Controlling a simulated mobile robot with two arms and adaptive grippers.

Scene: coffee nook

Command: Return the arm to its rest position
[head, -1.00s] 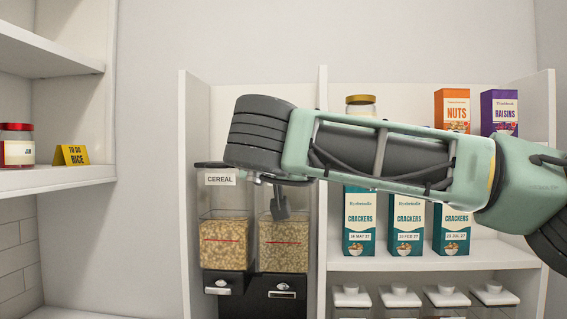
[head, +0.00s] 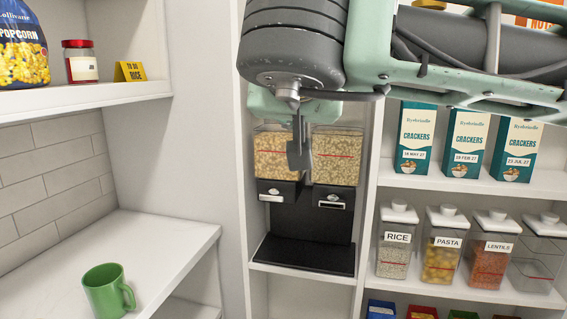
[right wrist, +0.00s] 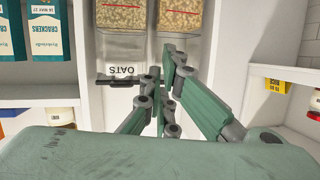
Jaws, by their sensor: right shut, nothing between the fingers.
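My right arm crosses the top right of the head view, large and close. My right gripper (head: 300,158) points down at its end, dark and seen edge-on, in front of the cereal dispenser (head: 305,225). In the right wrist view the green and grey finger links of this gripper (right wrist: 170,88) run up the middle, and the fingers are shut with nothing held. An OATS label (right wrist: 121,70) appears upside down just beyond them. The arm hides part of the upper shelves and the dispenser top. My left gripper is in neither view.
Cracker boxes (head: 465,143) stand on the right shelf, with several lidded jars (head: 440,252) below. A popcorn bag (head: 22,45), a red-lidded jar (head: 80,63) and a yellow sign (head: 130,71) are on the left shelf. A green mug (head: 108,291) stands on the otherwise clear white counter (head: 135,245).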

